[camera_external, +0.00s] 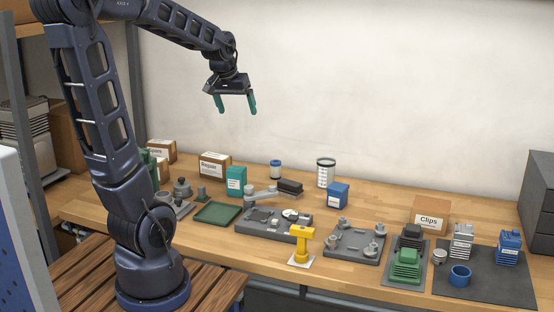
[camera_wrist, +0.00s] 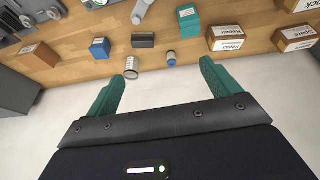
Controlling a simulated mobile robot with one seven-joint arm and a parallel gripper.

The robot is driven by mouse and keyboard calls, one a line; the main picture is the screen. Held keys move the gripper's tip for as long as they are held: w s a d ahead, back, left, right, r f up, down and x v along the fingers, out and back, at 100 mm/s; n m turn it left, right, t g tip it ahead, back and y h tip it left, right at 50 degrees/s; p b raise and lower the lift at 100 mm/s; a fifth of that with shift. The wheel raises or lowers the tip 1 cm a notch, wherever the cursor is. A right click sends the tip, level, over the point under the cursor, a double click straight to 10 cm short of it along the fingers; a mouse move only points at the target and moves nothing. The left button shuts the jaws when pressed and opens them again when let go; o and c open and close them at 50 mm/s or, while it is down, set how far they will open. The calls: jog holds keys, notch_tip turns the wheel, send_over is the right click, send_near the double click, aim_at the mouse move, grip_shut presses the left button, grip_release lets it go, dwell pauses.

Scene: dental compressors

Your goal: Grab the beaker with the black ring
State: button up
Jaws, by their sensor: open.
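A tall clear beaker (camera_external: 325,174) with a dark band near its top stands upright at the back of the wooden bench, near the wall. It also shows in the wrist view (camera_wrist: 131,65), close to the left fingertip in the picture. My gripper (camera_external: 235,104) hangs in the air above and left of the beaker in the external view, well clear of the bench. Its two green fingers are spread apart with nothing between them, as the wrist view (camera_wrist: 164,74) also shows.
A small blue-and-white jar (camera_external: 275,170), a black block (camera_external: 290,187) and a blue box (camera_external: 338,195) stand near the beaker. A teal box (camera_external: 236,181) and a Repair carton (camera_external: 214,166) stand further left. Grey fixtures and a yellow stand (camera_external: 301,244) occupy the front.

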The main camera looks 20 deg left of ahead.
jog(key=w+d+f, duration=0.4)
jog(key=w+d, duration=0.1)
jog(key=w, duration=0.3)
jog(key=w+d+f, duration=0.4)
jog(key=w, duration=0.4)
send_over(326, 170)
notch_tip(326, 170, down, 13)
jog(key=shift+m, duration=0.3)
jog(key=shift+a+x, duration=0.25)
jog(key=shift+x, duration=1.45)
jog(key=shift+a+x, duration=0.25)
jog(key=shift+x, duration=1.5)
jog(key=shift+a+x, duration=0.2)
jog(key=shift+x, duration=1.5)
jog(key=shift+s+f, duration=0.1)
jog(key=shift+s, duration=0.1)
jog(key=shift+c, duration=0.2)
jog(key=c, duration=1)
